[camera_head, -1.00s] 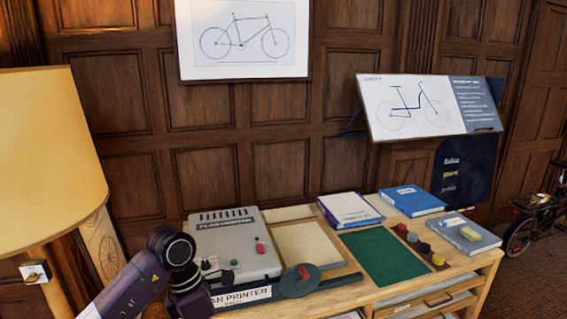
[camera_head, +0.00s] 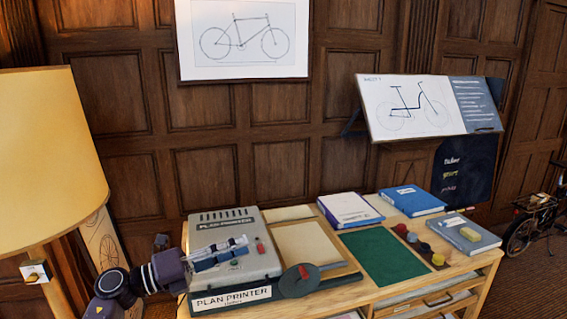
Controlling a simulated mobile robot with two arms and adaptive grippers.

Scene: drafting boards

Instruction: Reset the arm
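My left arm comes in from the lower left. My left gripper (camera_head: 243,246) points right over the top of the grey plan printer (camera_head: 228,223), and its two fingers look apart with nothing between them. I cannot tell whether it touches the printer. The gripper hides part of the printer's control face; the red button (camera_head: 260,247) shows to its right. My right gripper is not in view.
A lamp (camera_head: 48,150) stands close on the left. The wooden desk (camera_head: 440,275) holds a dark disc with a red knob (camera_head: 300,280), a green mat (camera_head: 385,256), several books and coloured pots. A tilted drawing board (camera_head: 415,107) stands behind.

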